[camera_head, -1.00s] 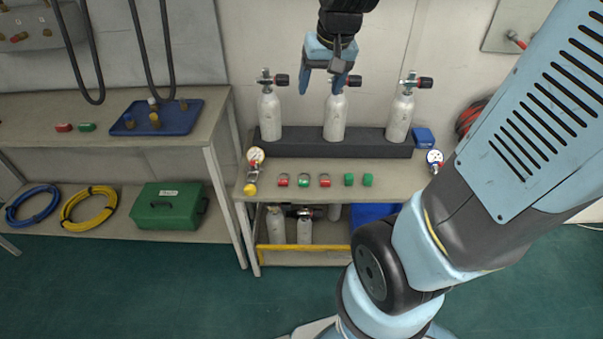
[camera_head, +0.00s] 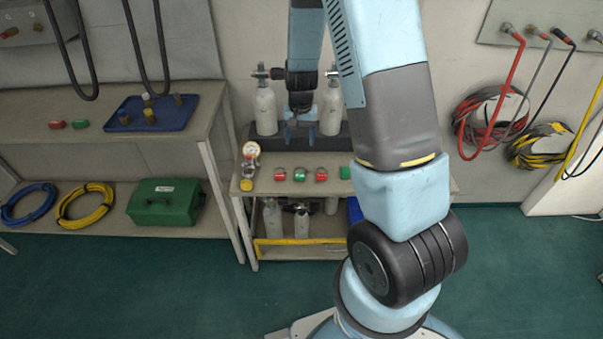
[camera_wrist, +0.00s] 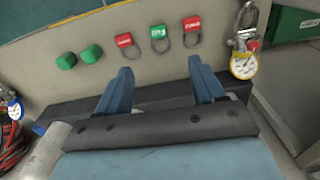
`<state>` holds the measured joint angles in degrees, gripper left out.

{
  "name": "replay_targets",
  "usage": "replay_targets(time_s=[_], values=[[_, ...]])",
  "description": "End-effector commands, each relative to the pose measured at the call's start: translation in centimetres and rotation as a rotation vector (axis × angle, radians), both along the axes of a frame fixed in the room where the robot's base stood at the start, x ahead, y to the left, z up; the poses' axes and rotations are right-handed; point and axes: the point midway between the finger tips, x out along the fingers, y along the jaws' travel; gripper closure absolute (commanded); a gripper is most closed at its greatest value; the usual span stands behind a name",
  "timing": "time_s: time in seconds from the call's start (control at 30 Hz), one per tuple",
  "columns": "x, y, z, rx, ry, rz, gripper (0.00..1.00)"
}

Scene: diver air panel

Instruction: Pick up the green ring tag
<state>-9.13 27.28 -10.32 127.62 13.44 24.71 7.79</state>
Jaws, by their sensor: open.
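The green ring tag (camera_head: 300,174) lies on the cylinder bench (camera_head: 262,190), between a red ring tag (camera_head: 279,174) and another red ring tag (camera_head: 321,175). The green tag also shows in the wrist view (camera_wrist: 158,32), its metal ring towards my gripper, with red tags on its left (camera_wrist: 124,40) and right (camera_wrist: 192,24). My gripper (camera_wrist: 160,66) is open and empty, its blue fingers short of the green tag and roughly in line with it. In the head view my gripper (camera_head: 300,130) is in front of the cylinder row, behind the tags.
Air cylinders (camera_head: 265,108) stand in a dark rack at the bench's back. A gauge (camera_head: 250,150) is left of the tags. Two green blocks (camera_wrist: 66,60) (camera_wrist: 90,54) lie beyond a red tag. A blue tray (camera_head: 180,118) is on the left bench.

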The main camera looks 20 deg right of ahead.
Motion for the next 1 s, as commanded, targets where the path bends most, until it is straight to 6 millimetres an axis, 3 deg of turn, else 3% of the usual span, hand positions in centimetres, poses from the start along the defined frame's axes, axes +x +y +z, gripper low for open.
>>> replay_targets(time_s=[0.7, 1.0], values=[[0.2, -0.3, -9.6, -0.015, 0.026, -0.018, 0.32], [0.2, -0.3, -11.5, -0.015, 0.024, -0.017, 0.32]])
